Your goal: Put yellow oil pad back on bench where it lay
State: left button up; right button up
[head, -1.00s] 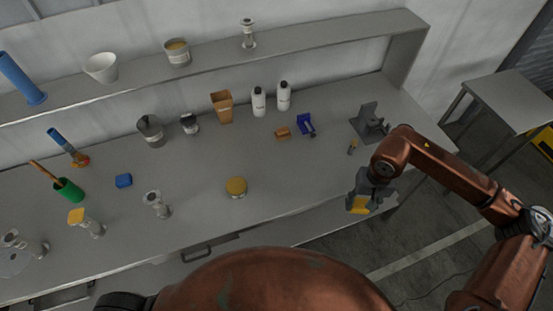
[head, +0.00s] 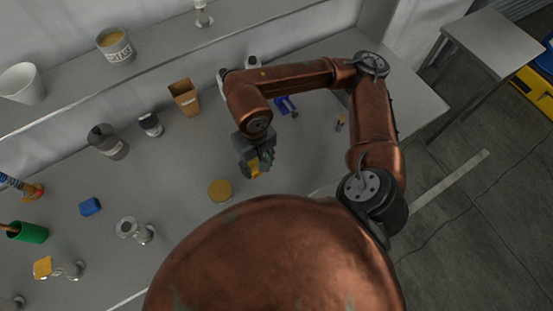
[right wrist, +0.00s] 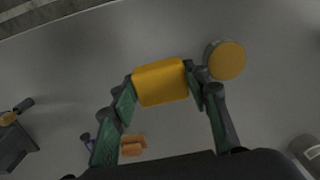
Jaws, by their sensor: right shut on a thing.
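The yellow oil pad (right wrist: 160,82) is a rounded yellow block between the fingertips of my right gripper (right wrist: 160,90). In the head view my right gripper (head: 258,160) is shut on the pad (head: 253,168) above the bench (head: 180,163), to the right of a round tin with a yellow top (head: 220,190). That tin (right wrist: 225,60) shows just right of the pad in the right wrist view. The pad's height above the bench is hard to tell. My left gripper is not in view.
A blue block (head: 90,207), a metal fitting (head: 135,230) and another fitting with a yellow piece (head: 43,267) are on the left. An orange block (right wrist: 133,145) lies below the pad in the wrist view. Bare bench surrounds the tin.

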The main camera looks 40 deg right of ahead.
jog(key=s+b, duration=0.1)
jog(key=s, duration=0.4)
send_over(284, 162)
jog(key=f, duration=0.9)
jog(key=shift+s+a+f, duration=0.15)
jog(key=shift+s+a, duration=0.1)
jog(key=shift+a, duration=0.1)
jog(key=shift+w+d+f, duration=0.2)
jog(key=shift+d+f, duration=0.15)
jog(key=shift+f, duration=0.1)
jog(key=shift+w+f, duration=0.1)
jog(key=shift+f, duration=1.6)
jog(key=shift+d+f, duration=0.1)
jog(key=shift+f, duration=0.1)
jog(key=o, duration=1)
